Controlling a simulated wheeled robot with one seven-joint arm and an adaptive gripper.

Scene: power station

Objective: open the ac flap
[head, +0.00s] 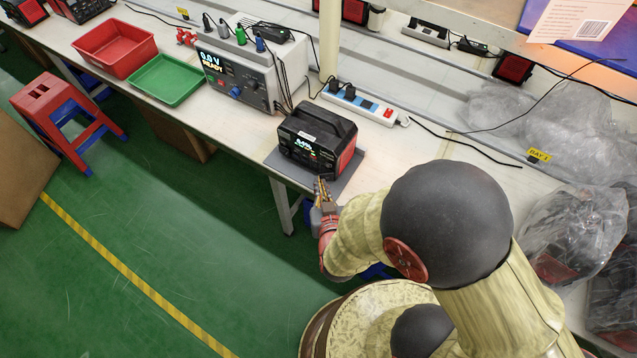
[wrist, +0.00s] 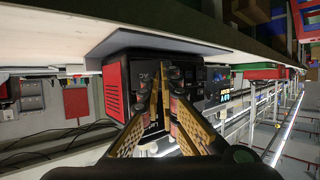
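The power station (head: 316,140) is a black box with a top handle, a lit display and red sides, standing upright on a grey mat (head: 345,178) near the bench's front edge. It appears upside down in the wrist view (wrist: 117,90). A dark panel marked "AC" (wrist: 143,78) shows on its front, partly behind my fingers; I cannot make out the flap's edges. My gripper (wrist: 164,88) points at this front face with its fingers a narrow gap apart and nothing seen between them. In the head view my gripper (head: 320,184) is at the box's lower front; contact cannot be told.
A grey power supply (head: 240,75) with cables stands to the left on the bench. A white power strip (head: 360,104) lies behind the box. Green (head: 166,79) and red (head: 114,49) trays are farther left. Plastic bags (head: 560,120) cover the right.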

